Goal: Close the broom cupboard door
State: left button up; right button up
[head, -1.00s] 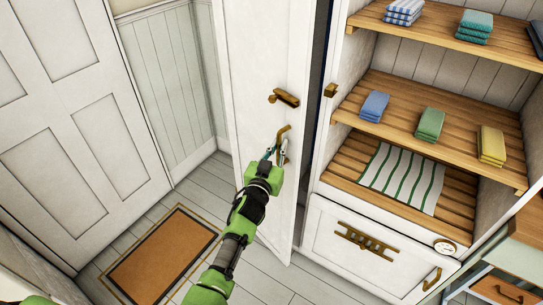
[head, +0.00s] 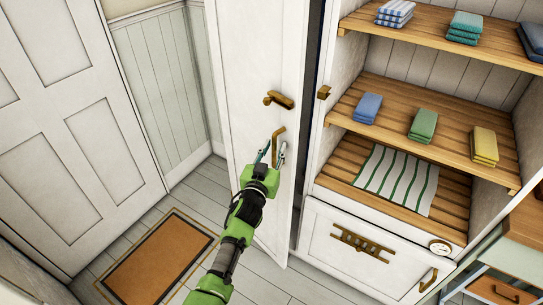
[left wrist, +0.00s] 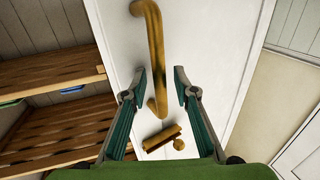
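The broom cupboard door (head: 255,60) is a tall white panel standing ajar, with a dark gap along its right edge beside the shelving. A brass pull handle (head: 279,143) is on its face, below a brass latch (head: 280,100). My left gripper (head: 273,153) is at the handle's lower part. In the left wrist view the fingers (left wrist: 160,82) are spread, with the lower end of the handle (left wrist: 156,50) between them in the picture. I see no finger clearly pressing on it. My right gripper is not in view.
Open shelving (head: 400,118) with folded cloths stands right of the door, over a white drawer front (head: 320,228). A brass catch (head: 324,92) is on the frame. An orange doormat (head: 158,258) lies on the floor at left. A panelled white door (head: 60,120) is far left.

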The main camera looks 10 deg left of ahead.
pick_arm(q)
jog(key=s, duration=1.2)
jog(key=shift+a, duration=0.45)
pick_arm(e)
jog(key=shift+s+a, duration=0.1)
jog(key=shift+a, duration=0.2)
pick_arm(q)
jog(key=shift+w, duration=0.1)
